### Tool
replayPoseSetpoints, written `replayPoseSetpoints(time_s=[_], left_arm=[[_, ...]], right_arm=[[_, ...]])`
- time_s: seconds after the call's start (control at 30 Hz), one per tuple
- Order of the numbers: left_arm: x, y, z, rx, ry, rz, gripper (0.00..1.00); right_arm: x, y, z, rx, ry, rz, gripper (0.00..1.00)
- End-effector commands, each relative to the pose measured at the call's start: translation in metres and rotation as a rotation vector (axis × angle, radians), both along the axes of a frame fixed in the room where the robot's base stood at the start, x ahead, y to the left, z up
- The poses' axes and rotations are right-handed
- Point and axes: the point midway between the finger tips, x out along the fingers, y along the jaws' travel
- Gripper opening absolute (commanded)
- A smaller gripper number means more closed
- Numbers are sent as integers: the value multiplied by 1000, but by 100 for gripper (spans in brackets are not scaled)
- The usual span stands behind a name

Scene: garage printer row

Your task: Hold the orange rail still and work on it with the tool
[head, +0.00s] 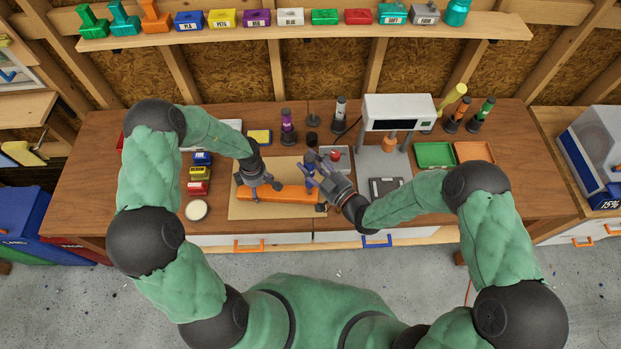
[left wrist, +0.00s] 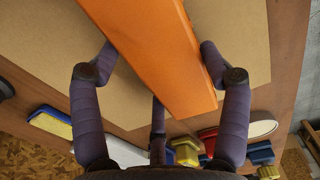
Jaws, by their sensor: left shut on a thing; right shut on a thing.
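The orange rail (head: 283,194) lies on a tan board on the workbench, running left to right. My left gripper (head: 259,188) is shut on the left part of the rail from above. In the left wrist view the rail (left wrist: 160,50) runs between the fingers of my left gripper (left wrist: 158,52), one on each side. My right gripper (head: 318,174) is at the right end of the rail, shut on a tool. Its purplish fingers mostly hide the tool, and I cannot tell whether the tool touches the rail.
The tan board (head: 240,208) has bare room in front of the rail. A white round lid (head: 196,210) and small coloured boxes (head: 199,173) lie left. A white and grey stand (head: 398,112) is behind right, with green (head: 435,155) and orange (head: 474,152) trays beside it.

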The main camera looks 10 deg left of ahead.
Motion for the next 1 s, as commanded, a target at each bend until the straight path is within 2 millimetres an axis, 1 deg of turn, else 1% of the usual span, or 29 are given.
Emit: replayPoseSetpoints(time_s=[0.03, 0.17, 0.2, 0.27, 0.63, 0.73, 0.87, 1.0], left_arm=[[-3, -1, -3, -2, 8, -1, 18], [-3, -1, -3, -2, 7, -1, 18], [-3, -1, -3, -2, 7, -1, 82], [-3, -1, -3, -2, 7, -1, 99], [-1, 0, 0, 0, 1, 0, 100], [0, 0, 4, 0, 0, 0, 100], [1, 0, 20, 1, -1, -1, 100], [1, 0, 46, 1, -2, -1, 100]], right_arm=[[0, 0, 0, 0, 0, 0, 0], [0, 0, 0, 0, 0, 0, 0], [0, 0, 0, 0, 0, 0, 0], [0, 0, 0, 0, 0, 0, 0], [0, 0, 0, 1, -1, 0, 0], [0, 0, 0, 1, -1, 0, 0], [0, 0, 0, 1, -1, 0, 0], [0, 0, 0, 1, -1, 0, 0]])
